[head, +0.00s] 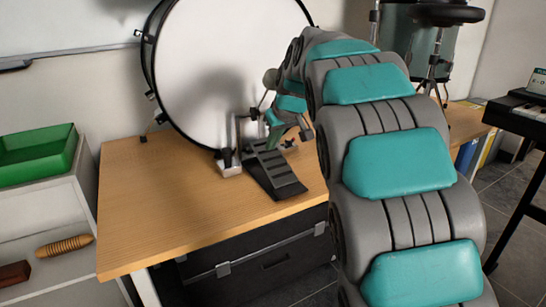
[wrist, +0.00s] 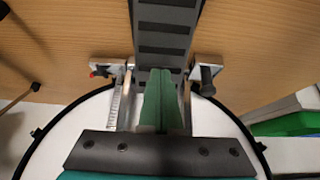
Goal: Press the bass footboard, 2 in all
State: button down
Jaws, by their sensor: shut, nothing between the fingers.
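The bass footboard (head: 277,178) is a dark ribbed plate sloping on the wooden table in front of the bass drum (head: 215,70). In the wrist view the footboard (wrist: 167,28) runs up from the centre, with dark cross bars. My gripper (wrist: 160,75) has its green fingers shut together with nothing between them. The fingertips overlap the heel-to-drum line of the board in the wrist view; I cannot tell whether they touch it. In the head view my gripper (head: 274,132) is over the board's drum-side end, partly hidden by my own arm.
The wooden table (head: 150,210) is bare left of the pedal. A green tray (head: 38,170) sits on a white shelf at the left, with a ribbed wooden instrument (head: 65,246) below. A keyboard (head: 522,108) stands at the right. Metal pedal posts flank the fingers.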

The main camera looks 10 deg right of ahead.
aim_at(272, 157)
jog(key=shift+f, duration=0.1)
dwell(0.3)
jog(key=shift+f+b, duration=1.15)
jog(key=shift+f, duration=0.8)
jog(key=shift+r, duration=0.2)
jog(key=shift+r+p, duration=0.9)
jog(key=shift+r, duration=0.95)
